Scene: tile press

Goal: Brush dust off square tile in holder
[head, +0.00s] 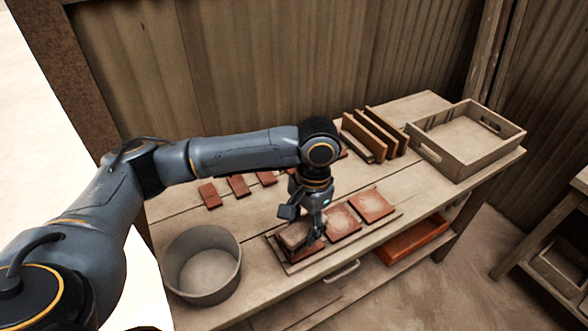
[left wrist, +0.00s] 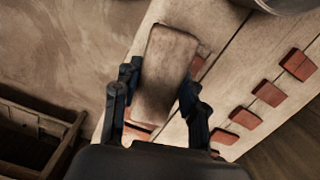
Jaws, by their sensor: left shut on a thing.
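My left gripper (head: 311,228) is shut on a pale brown wooden brush block (head: 294,235) low over the left end of the holder (head: 383,227), a flat wooden board. In the left wrist view the brush (left wrist: 166,75) sits between the two fingers. A red tile (left wrist: 138,131) shows partly beneath it; the brush hides most of this tile. I cannot tell whether the bristles touch it. Two more square red tiles, a middle one (head: 341,222) and a right one (head: 371,205), lie on the holder with pale dust on them. My right gripper is not in view.
A round grey tub (head: 205,265) stands at the bench's left front. Several small red tiles (head: 209,195) lie in a row behind the holder. Upright boards (head: 378,132) and a wooden crate (head: 465,142) stand back right. An orange tray (head: 412,244) sits below the bench top.

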